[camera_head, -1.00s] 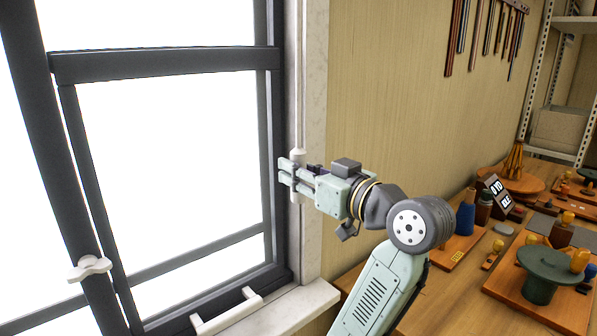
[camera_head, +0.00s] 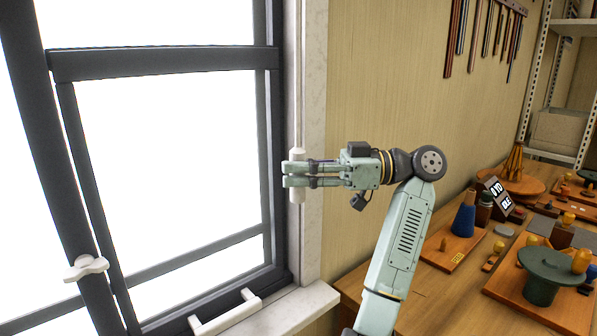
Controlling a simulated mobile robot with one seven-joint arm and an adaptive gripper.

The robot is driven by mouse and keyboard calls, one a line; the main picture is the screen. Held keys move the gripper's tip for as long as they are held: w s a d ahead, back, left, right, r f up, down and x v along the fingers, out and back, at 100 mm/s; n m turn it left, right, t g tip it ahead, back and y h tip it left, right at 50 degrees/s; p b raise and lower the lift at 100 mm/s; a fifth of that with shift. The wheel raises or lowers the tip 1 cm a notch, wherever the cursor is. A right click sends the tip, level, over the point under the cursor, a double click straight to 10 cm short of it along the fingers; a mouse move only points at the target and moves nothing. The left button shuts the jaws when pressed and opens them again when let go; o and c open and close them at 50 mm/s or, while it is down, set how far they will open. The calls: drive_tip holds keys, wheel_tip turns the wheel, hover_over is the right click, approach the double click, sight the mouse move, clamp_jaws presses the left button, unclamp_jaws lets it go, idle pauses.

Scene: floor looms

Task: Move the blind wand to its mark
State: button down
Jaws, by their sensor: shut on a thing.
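The blind wand (camera_head: 298,157) is a white handle on a thin pale rod that hangs along the right side of the window frame. My gripper (camera_head: 292,174) reaches in from the right and is shut on the wand's handle. The handle shows above and below the fingers, and its middle is hidden behind them. The wand looks close to upright. I cannot make out the mark in this view.
The dark window frame (camera_head: 276,150) stands just behind and left of the wand, with a white latch (camera_head: 86,268) at the left. A white lift handle (camera_head: 226,311) is on the lower rail. A workbench (camera_head: 455,305) with wooden parts and a green spool (camera_head: 545,272) stands at the right.

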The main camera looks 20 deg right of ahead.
drive_tip(key=shift+n+g+y+p, duration=0.3)
drive_tip(key=shift+n+g, duration=1.2)
drive_tip(key=shift+g, duration=0.8)
drive_tip(key=shift+n+g, duration=0.4)
drive_tip(key=shift+g, duration=0.2)
drive_tip(key=c, duration=1.3)
unclamp_jaws()
drive_tip(key=shift+c, duration=0.2)
drive_tip(key=shift+r, duration=0.1)
wheel_tip(320, 180, up, 10)
drive_tip(key=shift+f, duration=0.1)
